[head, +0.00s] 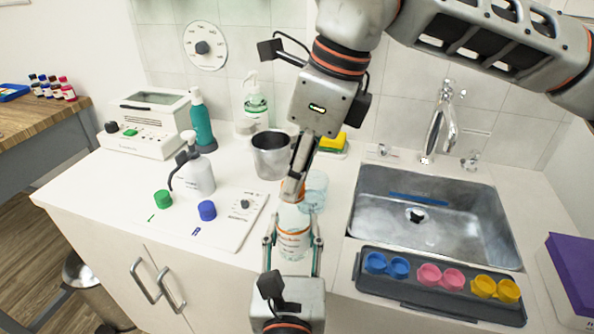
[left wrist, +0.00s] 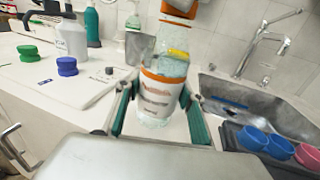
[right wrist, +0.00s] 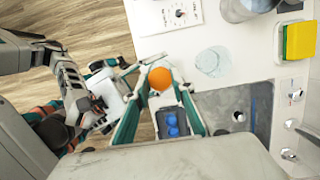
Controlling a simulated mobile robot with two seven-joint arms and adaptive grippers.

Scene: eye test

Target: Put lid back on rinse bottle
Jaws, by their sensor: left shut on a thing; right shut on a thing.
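The rinse bottle (head: 293,244) is clear with an orange-and-white label. It stands upright between the fingers of my left gripper (head: 293,243), which is shut on it. It shows large in the left wrist view (left wrist: 160,97). My right gripper (head: 293,190) reaches down from above and is shut on the orange lid (right wrist: 160,78). The lid is right above the bottle's top; I cannot tell whether they touch. In the right wrist view the lid hides the bottle's mouth. Part of the lid shows at the top of the left wrist view (left wrist: 180,6).
A clear glass (head: 316,187) stands close behind the bottle. The sink (head: 430,232) and a dark tray of colored cups (head: 435,303) are to the right.

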